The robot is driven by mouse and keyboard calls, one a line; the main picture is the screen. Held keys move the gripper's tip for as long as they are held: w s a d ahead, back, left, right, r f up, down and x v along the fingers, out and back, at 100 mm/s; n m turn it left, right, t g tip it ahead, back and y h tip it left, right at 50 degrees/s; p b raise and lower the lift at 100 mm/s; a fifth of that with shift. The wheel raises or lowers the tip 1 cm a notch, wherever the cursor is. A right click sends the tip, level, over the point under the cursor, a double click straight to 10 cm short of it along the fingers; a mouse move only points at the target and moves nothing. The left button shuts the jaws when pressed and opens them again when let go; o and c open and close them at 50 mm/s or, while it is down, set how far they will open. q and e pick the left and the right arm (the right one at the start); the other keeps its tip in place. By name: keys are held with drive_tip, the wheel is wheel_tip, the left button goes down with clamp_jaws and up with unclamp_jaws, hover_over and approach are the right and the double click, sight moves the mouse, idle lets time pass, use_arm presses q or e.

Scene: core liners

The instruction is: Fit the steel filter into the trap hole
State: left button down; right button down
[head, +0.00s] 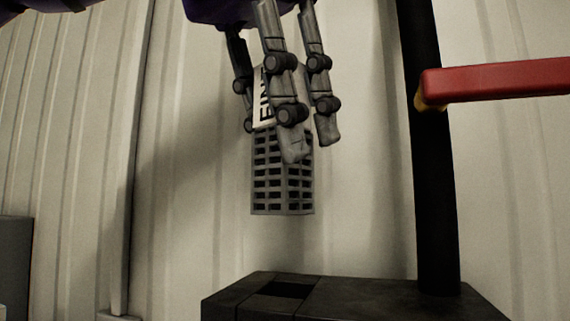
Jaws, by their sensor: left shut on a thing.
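The steel filter (282,180) is a grey, upright, box-shaped basket with rows of slots and a white label with dark letters on its upper part. My left gripper (290,135) comes down from the top and is shut on the filter's upper part, its fingers hiding some of it. The filter hangs in the air, apart from the dark block below. The trap hole (288,290) looks like the dark square opening in the top of that black block (370,297), below the filter. The inside of the hole is too dark to see. My right gripper is not in view.
A black post (433,170) rises from the block's right part, with a red bar (500,80) reaching right from it. A pale ribbed wall (190,150) stands behind. A grey box edge (15,265) shows at the lower left. The space between filter and block is clear.

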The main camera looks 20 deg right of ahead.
sight(286, 184)
use_arm(q)
drive_tip(key=shift+w+d+f, duration=0.15)
drive_tip(key=shift+w+f, duration=0.05)
drive_tip(key=shift+f, duration=0.15)
drive_tip(key=shift+a+x, duration=0.25)
drive_tip(key=shift+x, duration=1)
drive_tip(key=shift+s+a+f, duration=0.1)
drive_tip(key=shift+f, duration=0.45)
drive_tip(key=shift+f, duration=0.6)
drive_tip(key=c, duration=1.4)
unclamp_jaws()
drive_tip(key=shift+o, duration=0.2)
